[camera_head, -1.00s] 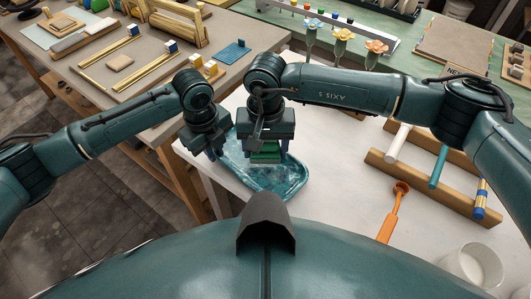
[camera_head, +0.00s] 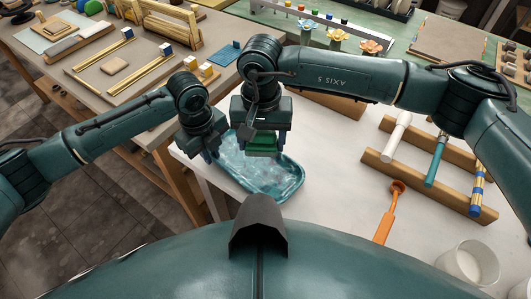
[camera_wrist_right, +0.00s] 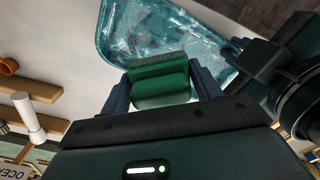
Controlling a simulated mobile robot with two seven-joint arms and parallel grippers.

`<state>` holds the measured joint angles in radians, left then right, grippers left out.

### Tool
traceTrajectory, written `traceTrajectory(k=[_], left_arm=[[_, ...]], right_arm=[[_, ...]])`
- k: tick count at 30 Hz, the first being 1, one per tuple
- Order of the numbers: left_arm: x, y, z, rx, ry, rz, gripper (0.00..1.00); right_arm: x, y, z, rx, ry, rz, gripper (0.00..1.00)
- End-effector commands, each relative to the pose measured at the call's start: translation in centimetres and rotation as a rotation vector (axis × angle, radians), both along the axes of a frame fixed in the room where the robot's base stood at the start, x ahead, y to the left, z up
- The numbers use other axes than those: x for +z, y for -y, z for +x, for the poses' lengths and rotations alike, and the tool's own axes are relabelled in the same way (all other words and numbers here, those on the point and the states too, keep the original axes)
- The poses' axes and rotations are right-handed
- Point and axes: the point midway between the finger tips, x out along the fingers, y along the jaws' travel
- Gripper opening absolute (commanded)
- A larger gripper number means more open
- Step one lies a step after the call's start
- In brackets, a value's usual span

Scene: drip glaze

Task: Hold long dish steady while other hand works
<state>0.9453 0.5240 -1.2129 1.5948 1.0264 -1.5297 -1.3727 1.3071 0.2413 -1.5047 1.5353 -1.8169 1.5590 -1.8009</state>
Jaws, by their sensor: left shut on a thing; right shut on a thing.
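The long dish (camera_head: 268,180) is a shallow teal tray with a marbled glaze, lying on the white table. My left gripper (camera_head: 211,155) is shut at the dish's left end, on its rim; its fingertips are partly hidden. My right gripper (camera_head: 263,148) is shut on a green block with a darker face, like a sponge (camera_wrist_right: 160,82), over the far part of the dish. The right wrist view shows the block between both fingers, with the dish (camera_wrist_right: 150,25) beyond it. I cannot tell whether the block touches the dish.
To the right, a wooden rack (camera_head: 430,187) holds a white roller (camera_head: 397,137), a teal roller (camera_head: 437,160) and a striped one (camera_head: 478,188).

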Motion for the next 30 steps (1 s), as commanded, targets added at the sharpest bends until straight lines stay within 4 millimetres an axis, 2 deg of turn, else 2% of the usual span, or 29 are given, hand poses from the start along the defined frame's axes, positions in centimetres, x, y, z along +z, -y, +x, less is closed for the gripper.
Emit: traceTrajectory(k=[9, 15, 22, 30], left_arm=[[-0.3, -0.1, -0.3, -0.004, -0.008, 0.006, 0.0], [-0.3, -0.1, -0.3, -0.004, -0.008, 0.006, 0.0], [-0.3, 0.0, -0.3, -0.004, -0.009, 0.005, 0.0], [-0.3, 0.0, -0.3, -0.005, -0.008, 0.004, 0.0]], right_arm=[[-0.2, 0.8, -1.8, -0.462, -0.004, -0.002, 0.45], [0.0, 1.3, -2.4, -0.683, 0.004, -0.003, 0.45], [-1.1, 1.4, -2.5, -0.737, 0.004, -0.004, 0.45], [-4.5, 1.4, -2.5, -0.734, 0.003, -0.005, 0.45]])
